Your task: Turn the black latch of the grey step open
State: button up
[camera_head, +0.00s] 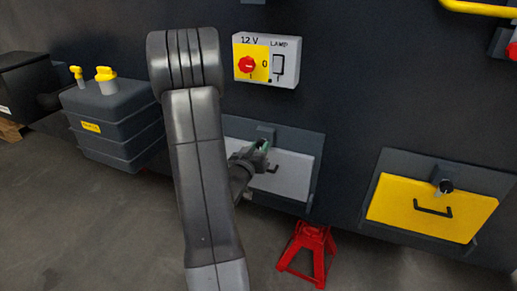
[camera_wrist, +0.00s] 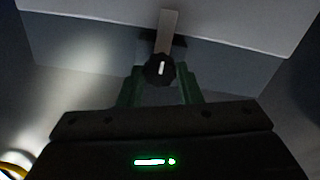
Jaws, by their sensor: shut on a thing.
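The grey step (camera_head: 293,175) is a light grey panel low on the dark chassis wall, with a dark handle, partly hidden behind my arm and gripper. In the wrist view its pale face (camera_wrist: 230,22) fills the top. The black latch (camera_wrist: 159,69) is a round knob with a white line running nearly up and down. My gripper (camera_wrist: 160,84) has its greenish fingers on both sides of the knob, shut on it. In the head view my gripper (camera_head: 261,149) is at the step's upper edge, and the latch cannot be made out there.
A yellow step (camera_head: 432,207) with its own black latch (camera_head: 446,186) is to the right. A red jack stand (camera_head: 308,254) is on the floor below. A 12 V lamp switch box (camera_head: 266,60) is above. A grey tank (camera_head: 115,115) with yellow caps stands left.

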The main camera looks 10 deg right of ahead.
jog(key=shift+n, duration=0.3)
jog(key=n+p, duration=0.1)
jog(key=n, duration=0.2)
jog(key=shift+n, duration=0.3)
jog(key=n+p, duration=0.1)
jog(key=n, duration=0.3)
jog(key=shift+n, duration=0.3)
jog(key=n+p, duration=0.1)
jog(key=n, duration=0.3)
jog(key=shift+p, duration=0.35)
jog(key=n+p, duration=0.1)
jog(key=n, duration=0.4)
jog(key=shift+f+p, duration=0.1)
jog(key=shift+p, duration=0.2)
jog(key=o, duration=1)
jog(key=shift+a, duration=0.1)
jog(key=shift+c, duration=0.2)
